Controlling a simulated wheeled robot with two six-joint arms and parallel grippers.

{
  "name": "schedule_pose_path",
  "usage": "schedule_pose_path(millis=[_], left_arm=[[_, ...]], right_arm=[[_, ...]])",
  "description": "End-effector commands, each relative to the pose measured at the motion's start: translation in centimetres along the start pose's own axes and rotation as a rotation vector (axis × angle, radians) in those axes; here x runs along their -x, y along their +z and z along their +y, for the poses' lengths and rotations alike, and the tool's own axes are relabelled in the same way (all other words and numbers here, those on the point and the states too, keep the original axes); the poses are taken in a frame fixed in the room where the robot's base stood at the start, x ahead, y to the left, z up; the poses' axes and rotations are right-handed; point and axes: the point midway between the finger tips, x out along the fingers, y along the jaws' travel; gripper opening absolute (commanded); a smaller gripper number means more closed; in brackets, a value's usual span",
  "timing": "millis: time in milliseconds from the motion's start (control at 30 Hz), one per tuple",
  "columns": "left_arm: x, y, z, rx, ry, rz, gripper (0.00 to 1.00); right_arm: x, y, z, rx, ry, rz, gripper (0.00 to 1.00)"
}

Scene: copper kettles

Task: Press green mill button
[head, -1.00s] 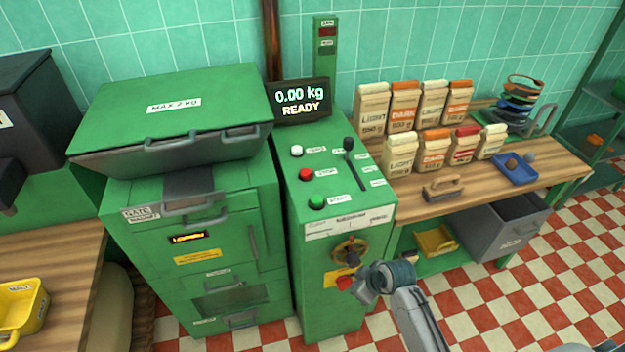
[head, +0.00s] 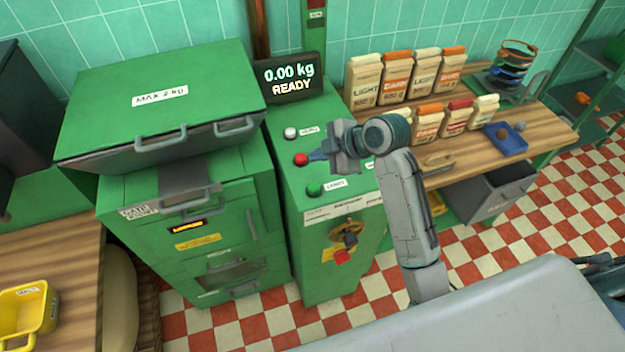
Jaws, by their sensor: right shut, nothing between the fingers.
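The green button (head: 314,188) is a round knob at the front of the sloped control panel (head: 288,194) on the green mill cabinet. A red button (head: 300,159) and a white button (head: 290,132) sit behind it in a row. My right gripper (head: 318,155) is shut and empty over the panel, pointing left. Its tip is just right of the red button, behind the green one. I cannot tell whether it touches the panel. The black lever seen before is hidden behind my gripper. My left gripper is not in view.
A display (head: 291,80) reads 0.00 kg READY. Left is a cabinet with a lidded hopper (head: 160,100). Paper bags (head: 394,78), a blue tray (head: 507,139) and a wooden bench (head: 540,139) stand right.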

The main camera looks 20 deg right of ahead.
Motion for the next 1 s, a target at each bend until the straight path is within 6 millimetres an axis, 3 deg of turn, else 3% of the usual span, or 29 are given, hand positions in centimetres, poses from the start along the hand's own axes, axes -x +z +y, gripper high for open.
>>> schedule_pose_path(millis=[533,1000], left_arm=[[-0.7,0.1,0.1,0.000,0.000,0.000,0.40],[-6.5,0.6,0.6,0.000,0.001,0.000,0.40]], right_arm=[[-0.5,0.3,-0.2,0.007,0.001,0.003,0.00],[-4.7,3.3,-3.3,0.007,0.001,0.002,0.00]])
